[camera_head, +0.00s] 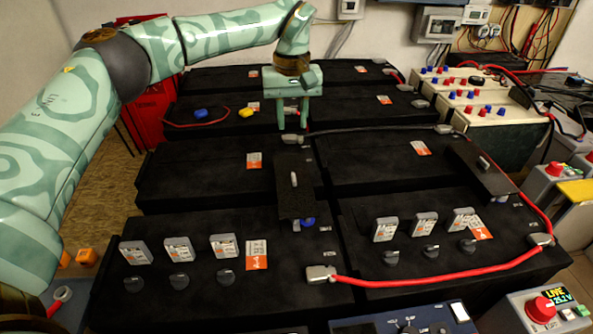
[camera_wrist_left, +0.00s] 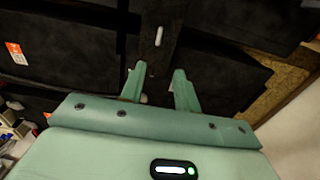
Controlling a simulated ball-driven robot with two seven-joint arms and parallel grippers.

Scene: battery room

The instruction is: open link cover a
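A black link cover (camera_head: 296,203) with a pale upright handle (camera_head: 294,179) lies across the gap between the middle and front batteries. Its handle also shows in the left wrist view (camera_wrist_left: 158,36), beyond the fingertips. A second black cover (camera_head: 478,172) with a similar handle lies farther right; no letter on either cover is readable. My left gripper (camera_head: 292,120) points down above the batteries, behind the first cover in the head view. Its fingers (camera_wrist_left: 158,72) are apart with nothing between them, and it does not touch the handle. My right gripper is not in view.
Rows of black batteries (camera_head: 200,165) fill the middle. A red cable (camera_head: 435,282) links the front batteries, and a dark cable (camera_head: 365,130) runs behind the covers. Grey tags (camera_head: 178,249) and dark knobs (camera_head: 179,281) stand on the front batteries. Panels with red knobs (camera_head: 545,308) stand at right.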

